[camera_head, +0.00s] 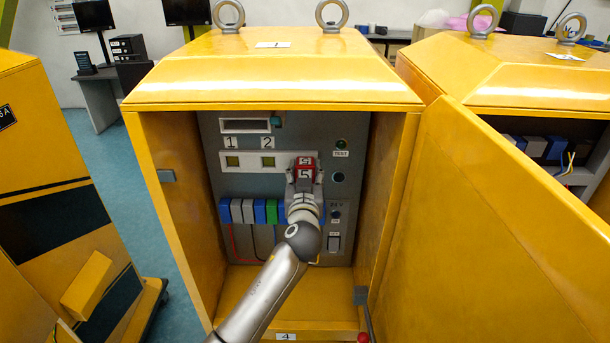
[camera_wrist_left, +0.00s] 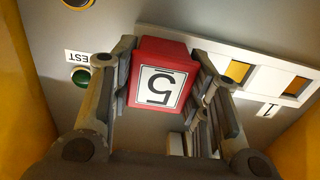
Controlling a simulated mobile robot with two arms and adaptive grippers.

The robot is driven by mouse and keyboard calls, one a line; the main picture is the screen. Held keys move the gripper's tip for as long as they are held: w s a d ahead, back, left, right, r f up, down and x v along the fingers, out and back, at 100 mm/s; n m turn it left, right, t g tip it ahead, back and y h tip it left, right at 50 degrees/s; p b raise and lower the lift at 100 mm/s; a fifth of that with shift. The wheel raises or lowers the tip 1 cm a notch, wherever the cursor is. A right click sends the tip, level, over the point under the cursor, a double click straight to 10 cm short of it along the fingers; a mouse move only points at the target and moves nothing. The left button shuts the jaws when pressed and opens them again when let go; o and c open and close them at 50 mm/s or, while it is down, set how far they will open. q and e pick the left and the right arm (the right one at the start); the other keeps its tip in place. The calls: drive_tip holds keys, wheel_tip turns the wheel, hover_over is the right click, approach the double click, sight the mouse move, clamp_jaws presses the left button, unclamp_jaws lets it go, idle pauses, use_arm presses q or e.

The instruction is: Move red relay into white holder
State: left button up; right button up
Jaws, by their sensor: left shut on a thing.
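The red relay (camera_head: 306,162), marked 5, is held by my left gripper (camera_head: 303,174) inside the open yellow cabinet. In the left wrist view the relay (camera_wrist_left: 149,52) sits between the two fingers, its marked face towards the camera. The white holder (camera_head: 250,163) is a strip on the grey panel with two yellow-green openings below the labels 1 and 2. The relay is in front of the strip's right end and hides that part. I cannot tell whether it touches the holder, which also shows in the left wrist view (camera_wrist_left: 262,76). My right gripper is not in view.
A row of blue, grey and green relays (camera_head: 271,211) with wires is below the holder. The TEST button (camera_head: 341,144) is to the right. The cabinet side walls and the open yellow door (camera_head: 480,230) at right bound the space.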

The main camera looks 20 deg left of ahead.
use_arm(q)
drive_tip(key=shift+b, duration=0.3)
drive_tip(key=shift+r, duration=0.2)
idle(0.4)
drive_tip(key=o, duration=1.1)
drive_tip(key=shift+w+f, duration=0.15)
